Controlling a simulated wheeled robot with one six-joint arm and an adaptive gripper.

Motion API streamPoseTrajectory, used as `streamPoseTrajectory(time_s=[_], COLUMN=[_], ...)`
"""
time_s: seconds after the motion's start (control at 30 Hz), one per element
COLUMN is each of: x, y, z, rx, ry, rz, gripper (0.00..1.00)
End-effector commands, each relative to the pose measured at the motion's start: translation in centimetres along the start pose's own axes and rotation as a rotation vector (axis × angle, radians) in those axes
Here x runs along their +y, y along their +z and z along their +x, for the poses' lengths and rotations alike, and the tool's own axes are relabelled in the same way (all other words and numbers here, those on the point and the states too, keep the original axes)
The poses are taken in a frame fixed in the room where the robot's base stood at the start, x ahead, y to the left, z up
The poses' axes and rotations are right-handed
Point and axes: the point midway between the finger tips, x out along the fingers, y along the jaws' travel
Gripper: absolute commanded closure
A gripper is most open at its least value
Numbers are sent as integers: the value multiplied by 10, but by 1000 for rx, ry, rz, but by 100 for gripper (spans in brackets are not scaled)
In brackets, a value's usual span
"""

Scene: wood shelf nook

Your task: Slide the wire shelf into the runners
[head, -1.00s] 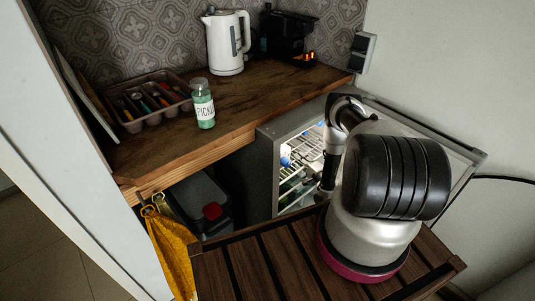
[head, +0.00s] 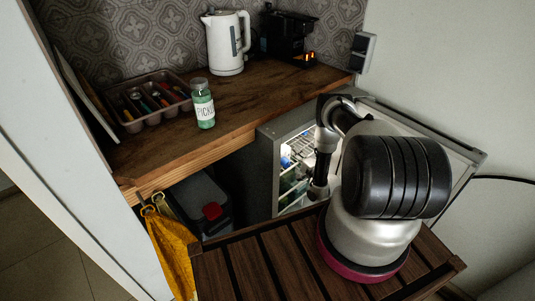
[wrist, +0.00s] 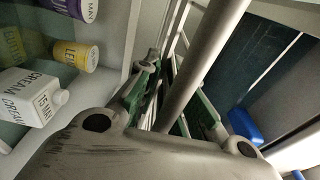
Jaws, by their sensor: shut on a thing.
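The wire shelf shows in the wrist view as a thick grey rod (wrist: 205,55) close to the camera, with thinner pale wires behind it. My gripper (wrist: 165,82) is shut on the shelf's wire, its green-padded fingers on either side of it. In the head view the open fridge (head: 266,178) stands under the counter, lit inside. My arm reaches down to its opening, and the gripper's tips are hidden there. Only small bits of wire show inside the fridge. I cannot make out the runners or whether the shelf touches them.
In the wrist view a cream carton (wrist: 32,98), a yellow cup (wrist: 76,54) and a purple-labelled tub (wrist: 78,8) stand at the left; a blue object (wrist: 244,126) lies right. The counter (head: 250,105) bears a pickle jar (head: 202,104) and kettle (head: 226,42).

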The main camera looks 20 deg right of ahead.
Motion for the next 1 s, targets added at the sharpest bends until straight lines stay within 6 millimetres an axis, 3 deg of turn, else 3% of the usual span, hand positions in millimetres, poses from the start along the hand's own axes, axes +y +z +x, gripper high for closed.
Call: streamPoseTrajectory(time_s=[0.6, 0.63, 0.77, 1.0], x=[0, 0, 0, 0], y=[3, 3, 3, 3], z=[24, 24, 24, 23], rx=[1, 1, 1, 1], ry=[-1, -1, -1, 1], rz=[0, 0, 0, 0], gripper=[100, 89, 65, 65])
